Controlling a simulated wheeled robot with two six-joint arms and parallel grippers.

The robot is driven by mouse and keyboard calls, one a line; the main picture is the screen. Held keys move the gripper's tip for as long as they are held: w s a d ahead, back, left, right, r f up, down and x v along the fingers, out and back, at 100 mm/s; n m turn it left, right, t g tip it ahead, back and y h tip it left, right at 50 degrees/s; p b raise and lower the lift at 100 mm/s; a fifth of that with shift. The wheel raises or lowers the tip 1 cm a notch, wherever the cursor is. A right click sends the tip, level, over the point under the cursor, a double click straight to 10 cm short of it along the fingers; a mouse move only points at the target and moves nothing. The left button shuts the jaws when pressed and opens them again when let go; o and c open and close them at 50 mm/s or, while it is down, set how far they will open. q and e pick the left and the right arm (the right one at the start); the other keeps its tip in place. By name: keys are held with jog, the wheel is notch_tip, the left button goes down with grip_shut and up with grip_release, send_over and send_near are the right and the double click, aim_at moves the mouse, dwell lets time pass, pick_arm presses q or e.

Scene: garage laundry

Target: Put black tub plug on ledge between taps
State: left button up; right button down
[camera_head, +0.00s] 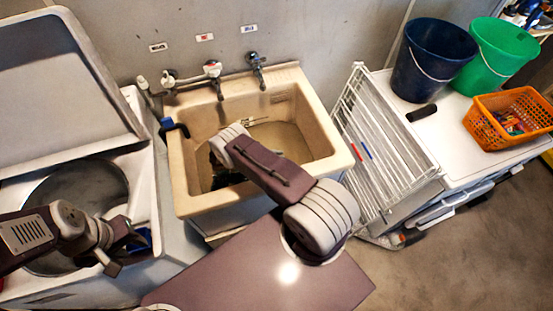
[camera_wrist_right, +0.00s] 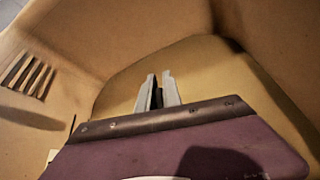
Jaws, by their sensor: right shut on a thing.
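My right arm reaches down into the beige laundry tub (camera_head: 318,112). In the right wrist view my right gripper (camera_wrist_right: 159,77) is shut on a small dark thing, probably the black tub plug (camera_wrist_right: 157,98), low inside the tub. Little of the plug shows between the fingers. In the head view the arm hides most of that gripper and the plug. The taps (camera_head: 213,69) (camera_head: 256,62) are on the wall behind the tub, above its back ledge (camera_head: 236,86). My left gripper (camera_head: 124,248) is over the washing machine at left; its jaw opening is unclear.
The tub's side walls and rim surround my right gripper. An open-lidded washing machine (camera_head: 140,170) stands left. A white drying rack (camera_head: 385,140) stands close right of the tub. Blue (camera_head: 425,75) and green (camera_head: 490,65) buckets and an orange basket (camera_head: 485,125) occupy the right-hand counter.

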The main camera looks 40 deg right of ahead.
notch_tip(320, 180, up, 7)
dwell(0.3)
